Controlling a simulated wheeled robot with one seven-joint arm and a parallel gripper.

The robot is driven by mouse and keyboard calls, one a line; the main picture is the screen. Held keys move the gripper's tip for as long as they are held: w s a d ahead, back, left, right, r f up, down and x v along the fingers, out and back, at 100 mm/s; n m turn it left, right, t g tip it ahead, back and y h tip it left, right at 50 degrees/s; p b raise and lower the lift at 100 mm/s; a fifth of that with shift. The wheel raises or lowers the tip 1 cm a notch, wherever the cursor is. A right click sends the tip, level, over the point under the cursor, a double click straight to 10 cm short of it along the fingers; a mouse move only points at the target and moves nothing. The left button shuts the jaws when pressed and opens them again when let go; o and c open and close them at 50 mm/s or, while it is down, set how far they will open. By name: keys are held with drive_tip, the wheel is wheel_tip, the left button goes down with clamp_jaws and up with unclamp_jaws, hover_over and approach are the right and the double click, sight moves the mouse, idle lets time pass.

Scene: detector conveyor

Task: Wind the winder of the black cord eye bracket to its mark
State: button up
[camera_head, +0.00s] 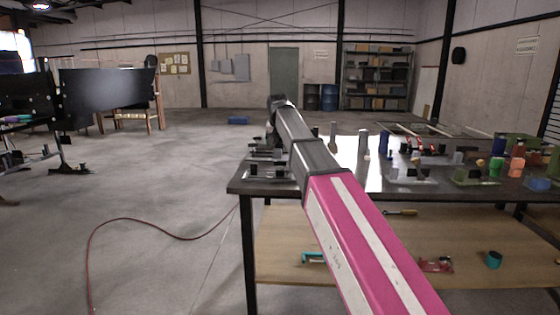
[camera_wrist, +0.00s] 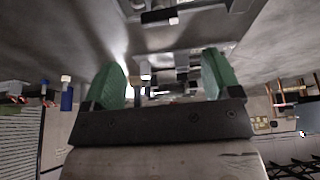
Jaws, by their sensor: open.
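My gripper (camera_wrist: 162,80) is open in the wrist view, its two green fingers apart with no object gripped. Several small metal and black fittings lie beyond and between the fingers. One fitting at the top of the wrist view has a black bar (camera_wrist: 158,16) with a pale end. In the head view my arm reaches over the left end of the dark table (camera_head: 236,186), and its fingertips are hidden. Small bracket-like fittings (camera_head: 268,174) with black parts stand there. I cannot tell which is the black cord eye bracket, nor make out its winder or mark.
More fittings and coloured parts, including a green one (camera_head: 495,166) and an orange one (camera_head: 517,167), crowd the table's right side. A wooden lower shelf (camera_head: 370,235) holds a few loose items. A red hose (camera_head: 150,221) lies on the open floor at left.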

sight(280, 165)
drive_tip(key=x, duration=1)
drive_tip(key=shift+s, duration=0.1)
drive_tip(key=c, duration=0.9)
